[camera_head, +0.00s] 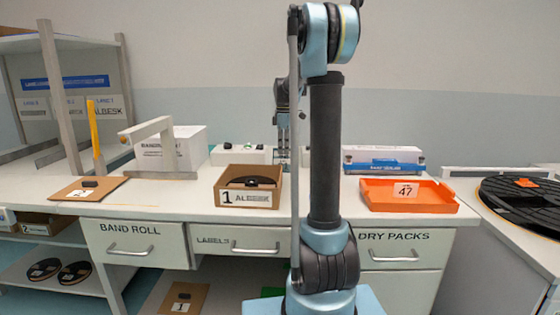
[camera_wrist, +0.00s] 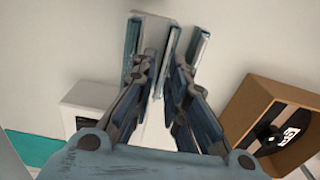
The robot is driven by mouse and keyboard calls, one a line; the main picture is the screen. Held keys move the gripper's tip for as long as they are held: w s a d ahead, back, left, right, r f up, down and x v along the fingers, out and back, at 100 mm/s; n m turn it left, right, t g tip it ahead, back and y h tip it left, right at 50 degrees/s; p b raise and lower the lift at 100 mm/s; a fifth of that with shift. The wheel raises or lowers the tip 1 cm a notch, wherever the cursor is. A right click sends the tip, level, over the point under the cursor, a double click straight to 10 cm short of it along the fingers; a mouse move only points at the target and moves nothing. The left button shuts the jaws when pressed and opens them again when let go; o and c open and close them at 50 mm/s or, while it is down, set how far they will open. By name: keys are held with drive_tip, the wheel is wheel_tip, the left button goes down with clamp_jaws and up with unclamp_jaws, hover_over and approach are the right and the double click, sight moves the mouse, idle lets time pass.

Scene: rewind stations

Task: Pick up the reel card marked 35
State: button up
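I see no card that reads 35. A white card marked 47 (camera_head: 405,190) lies in the orange tray (camera_head: 378,207) on the right of the counter. My gripper (camera_head: 283,120) points down over the back of the counter, above a low pale unit (camera_head: 240,155) and behind the cardboard box. In the wrist view my gripper (camera_wrist: 165,45) has its fingers apart. A pale block (camera_wrist: 157,32) shows between and beyond the fingertips; I cannot tell whether it touches them. My arm hides part of the counter's middle.
The cardboard box marked 1 ALBESK (camera_head: 248,198) holds a black reel; a box with a black reel (camera_wrist: 268,138) shows right in the wrist view. A large black disc (camera_head: 520,203) lies far right.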

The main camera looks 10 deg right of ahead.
drive_tip(key=shift+f, duration=0.4)
clamp_jaws()
drive_tip(key=shift+r, duration=0.2)
